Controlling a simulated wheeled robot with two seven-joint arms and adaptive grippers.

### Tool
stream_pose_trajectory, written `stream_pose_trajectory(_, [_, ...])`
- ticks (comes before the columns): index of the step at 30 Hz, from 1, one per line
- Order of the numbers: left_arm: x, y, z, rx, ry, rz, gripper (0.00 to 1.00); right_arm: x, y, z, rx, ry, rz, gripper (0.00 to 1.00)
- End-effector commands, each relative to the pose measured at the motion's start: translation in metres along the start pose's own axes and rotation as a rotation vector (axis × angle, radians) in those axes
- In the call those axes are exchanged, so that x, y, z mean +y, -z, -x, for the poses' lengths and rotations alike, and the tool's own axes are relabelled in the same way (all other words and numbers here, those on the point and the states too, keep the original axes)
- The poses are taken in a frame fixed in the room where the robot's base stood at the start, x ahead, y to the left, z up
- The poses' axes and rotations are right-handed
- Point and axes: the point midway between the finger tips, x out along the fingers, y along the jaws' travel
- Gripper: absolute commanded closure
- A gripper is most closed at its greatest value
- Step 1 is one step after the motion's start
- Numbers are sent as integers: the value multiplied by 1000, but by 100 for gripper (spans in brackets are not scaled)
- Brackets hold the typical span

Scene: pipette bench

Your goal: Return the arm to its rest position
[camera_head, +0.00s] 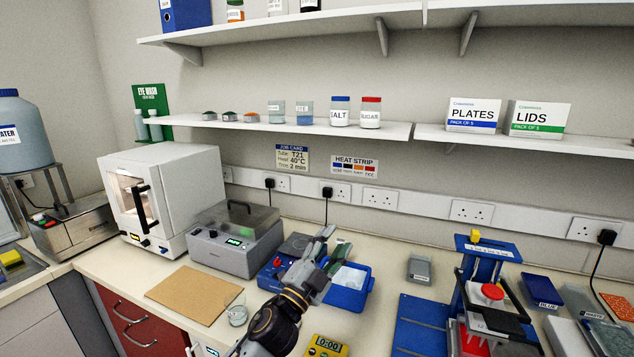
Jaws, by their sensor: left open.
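My left gripper (324,246) is raised above the middle of the bench, its arm coming in from the bottom. Its fingers point up and away and are open, with nothing seen between them. It hides part of the blue device (270,276) and part of the blue tray (350,298) behind it. My right gripper is not in view.
A glass beaker (237,314) stands left of my arm near the brown board (195,294). A yellow timer (327,346) lies to the right of the arm. The blue stand (487,249) with a red knob is further right. A grey lidded machine (235,240) stands behind.

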Motion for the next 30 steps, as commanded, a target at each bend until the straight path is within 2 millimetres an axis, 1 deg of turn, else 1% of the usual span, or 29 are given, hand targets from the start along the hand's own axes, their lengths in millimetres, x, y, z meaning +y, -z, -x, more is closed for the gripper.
stream_pose_trajectory(1, [-1, -11, 8, -51, 10, 34, 56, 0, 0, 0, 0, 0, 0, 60])
stream_pose_trajectory(6, [-5, -51, 36, -236, 40, 140, 56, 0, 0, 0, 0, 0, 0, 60])
stream_pose_trajectory(11, [-2, -87, 69, -410, 52, 239, 56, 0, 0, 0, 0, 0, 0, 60])
stream_pose_trajectory(15, [4, -116, 104, -564, 51, 321, 56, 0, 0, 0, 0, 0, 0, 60])
stream_pose_trajectory(17, [9, -127, 121, -629, 47, 355, 56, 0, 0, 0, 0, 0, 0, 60])
stream_pose_trajectory(18, [12, -134, 132, -674, 44, 379, 56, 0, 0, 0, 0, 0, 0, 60])
stream_pose_trajectory(20, [17, -143, 150, -738, 36, 413, 56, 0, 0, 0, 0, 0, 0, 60])
stream_pose_trajectory(24, [30, -162, 193, -889, 13, 488, 56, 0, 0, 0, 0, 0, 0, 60])
stream_pose_trajectory(26, [36, -168, 213, -954, 0, 520, 56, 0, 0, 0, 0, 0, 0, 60])
stream_pose_trajectory(30, [52, -177, 260, -1102, -38, 593, 56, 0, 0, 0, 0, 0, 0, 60])
